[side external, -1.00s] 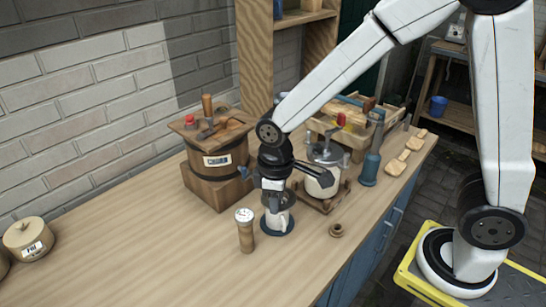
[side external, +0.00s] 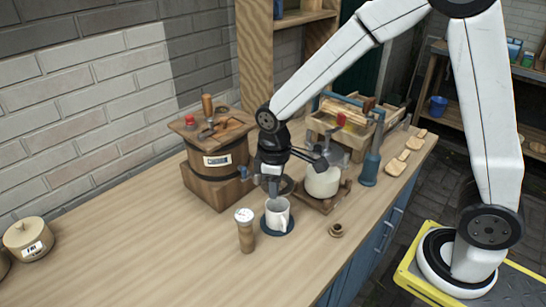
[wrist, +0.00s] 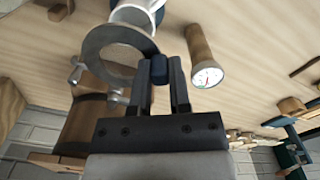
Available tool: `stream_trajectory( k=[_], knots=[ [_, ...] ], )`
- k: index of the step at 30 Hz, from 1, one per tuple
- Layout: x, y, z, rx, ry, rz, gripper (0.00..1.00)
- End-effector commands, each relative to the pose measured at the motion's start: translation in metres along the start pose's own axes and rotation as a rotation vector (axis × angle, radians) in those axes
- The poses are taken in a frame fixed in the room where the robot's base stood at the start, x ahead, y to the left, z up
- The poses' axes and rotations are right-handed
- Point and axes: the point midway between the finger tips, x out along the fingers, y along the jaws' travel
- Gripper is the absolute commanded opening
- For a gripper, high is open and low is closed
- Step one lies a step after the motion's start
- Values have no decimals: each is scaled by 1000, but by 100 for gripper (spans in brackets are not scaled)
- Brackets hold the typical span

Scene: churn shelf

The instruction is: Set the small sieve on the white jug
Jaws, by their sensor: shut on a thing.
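The small sieve shows in the wrist view as a grey metal ring (wrist: 97,45) with a dark blue handle (wrist: 151,73). My gripper (wrist: 160,78) is shut on that handle. In the side view, my gripper (side external: 272,187) holds the sieve (side external: 287,185) in the air, above and behind the white jug. The white jug (side external: 276,214) stands upright on a dark blue round mat (side external: 264,226), its mouth open and clear of the sieve. In the wrist view, the jug (wrist: 135,14) is partly hidden behind the ring.
A wooden cylinder with a dial top (side external: 245,232) stands left of the jug. A wooden churn (side external: 218,165) is behind left. A white pot with a crank (side external: 322,181) stands right, close to my gripper. A small wooden ring (side external: 336,230) lies right.

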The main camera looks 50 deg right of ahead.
Motion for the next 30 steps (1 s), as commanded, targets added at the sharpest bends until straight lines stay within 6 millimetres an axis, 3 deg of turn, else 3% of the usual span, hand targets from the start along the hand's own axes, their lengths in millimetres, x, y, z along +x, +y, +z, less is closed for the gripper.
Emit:
stream_trajectory(
  k=[15, 30],
  knots=[
    [29, 0, 0, 0, 0, 0, 0],
    [31, 0, 0, 0, 0, 0, 0]
  ],
)
